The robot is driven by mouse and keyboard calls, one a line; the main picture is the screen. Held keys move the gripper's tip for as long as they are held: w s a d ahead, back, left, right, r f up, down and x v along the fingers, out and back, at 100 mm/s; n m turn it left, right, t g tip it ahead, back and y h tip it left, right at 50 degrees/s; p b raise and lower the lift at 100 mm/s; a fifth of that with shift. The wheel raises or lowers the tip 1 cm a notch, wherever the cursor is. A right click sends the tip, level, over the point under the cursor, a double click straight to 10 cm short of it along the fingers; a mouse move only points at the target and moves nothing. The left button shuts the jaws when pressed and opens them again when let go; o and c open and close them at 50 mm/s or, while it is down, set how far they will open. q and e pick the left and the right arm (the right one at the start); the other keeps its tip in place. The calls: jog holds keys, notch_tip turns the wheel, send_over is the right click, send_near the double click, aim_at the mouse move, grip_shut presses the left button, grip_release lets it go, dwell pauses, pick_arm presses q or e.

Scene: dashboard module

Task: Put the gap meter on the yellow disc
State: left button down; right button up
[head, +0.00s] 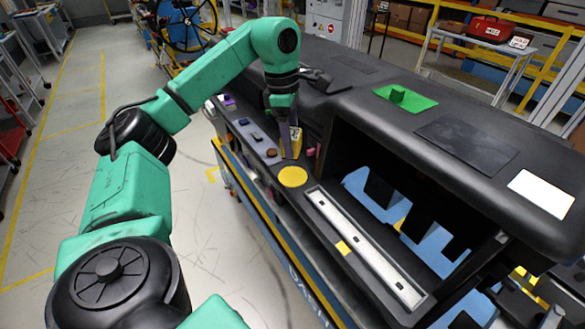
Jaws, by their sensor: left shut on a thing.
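The yellow disc (292,177) lies flat on the front ledge of the dashboard module and is bare. My left gripper (290,152) points down just behind the disc, a little above or at the ledge. It is shut on a yellow block-like thing (297,137), which looks like the gap meter. The fingers hide part of it. I cannot tell whether its base touches the ledge. My right gripper is not in view.
Small dark and purple parts (257,137) and a brown round piece (271,153) lie on the ledge left of the gripper. A silver strip (365,247) with a yellow patch lies to the right. The black dashboard (455,110) rises behind, with a green pad (405,98) on top.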

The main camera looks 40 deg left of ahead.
pick_arm(q)
jog(key=f, duration=0.4)
jog(key=shift+w+f, duration=0.2)
jog(key=shift+w, duration=0.1)
jog(key=f, duration=0.1)
jog(key=f+p, duration=0.1)
jog(key=shift+s+f, duration=0.2)
jog(key=shift+f, duration=0.35)
jog(key=shift+w+f, duration=0.1)
jog(key=shift+w, duration=0.05)
grip_release()
jog(key=shift+d, duration=0.1)
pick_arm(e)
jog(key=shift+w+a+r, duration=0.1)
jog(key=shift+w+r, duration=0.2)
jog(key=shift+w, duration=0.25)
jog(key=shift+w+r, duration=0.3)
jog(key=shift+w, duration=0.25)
pick_arm(q)
jog(key=r, duration=0.4)
jog(key=a+r, duration=0.1)
jog(key=r, duration=0.3)
jog(key=r+b, duration=0.1)
jog(key=r, duration=0.3)
jog(key=shift+s+a+r, duration=0.1)
jog(key=shift+s+a, duration=0.05)
jog(key=shift+s, duration=0.2)
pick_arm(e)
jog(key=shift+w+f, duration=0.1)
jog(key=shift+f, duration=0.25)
